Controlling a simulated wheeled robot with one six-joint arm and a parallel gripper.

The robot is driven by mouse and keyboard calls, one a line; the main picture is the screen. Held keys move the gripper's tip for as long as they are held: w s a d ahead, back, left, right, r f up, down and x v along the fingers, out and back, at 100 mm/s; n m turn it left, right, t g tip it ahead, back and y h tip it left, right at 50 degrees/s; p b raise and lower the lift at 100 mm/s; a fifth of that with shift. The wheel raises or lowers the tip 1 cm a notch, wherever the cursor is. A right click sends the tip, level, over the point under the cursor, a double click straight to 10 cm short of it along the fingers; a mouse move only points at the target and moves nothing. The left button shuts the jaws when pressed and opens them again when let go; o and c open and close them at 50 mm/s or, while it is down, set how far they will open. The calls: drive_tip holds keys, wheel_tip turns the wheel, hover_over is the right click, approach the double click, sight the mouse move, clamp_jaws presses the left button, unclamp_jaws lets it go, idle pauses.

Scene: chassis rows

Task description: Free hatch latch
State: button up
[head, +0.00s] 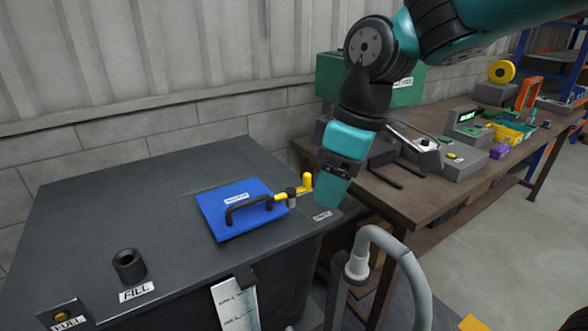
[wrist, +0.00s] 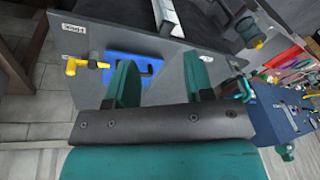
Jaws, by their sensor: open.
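The hatch (head: 222,205) is a blue square lid on top of the dark grey tank (head: 120,195), with a black bar handle (head: 245,208) and a white label. The latch (head: 306,182) is a yellow lever with an upright yellow knob and a dark pivot, at the hatch's right edge. In the wrist view the latch (wrist: 78,65) shows left of the fingers, and the blue hatch (wrist: 140,60) lies partly hidden behind them. My gripper (head: 331,195) hangs just right of the latch, apart from it. In the wrist view my gripper (wrist: 157,75) is open, with nothing between its fingers.
A round filler neck (head: 129,264) stands at the tank's front left. A grey hose nozzle (head: 385,255) rises by its front right. A brown workbench (head: 440,190) with devices, bins and a green case (head: 400,88) lies behind my arm.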

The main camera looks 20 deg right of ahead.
drive_tip(key=w+d+r+n+h+p, duration=0.1)
drive_tip(key=w+d+r+n+p, duration=0.15)
drive_tip(key=w, duration=1.05)
drive_tip(key=n+h+p, duration=0.2)
drive_tip(key=n+p, duration=0.2)
drive_tip(key=n, duration=0.1)
hover_over(308, 173)
drive_tip(key=f, duration=0.2)
wheel_tip(308, 173, down, 16)
drive_tip(key=p, duration=0.4)
drive_tip(key=shift+s+a+f, duration=0.1)
drive_tip(key=shift+f, duration=0.1)
clamp_jaws()
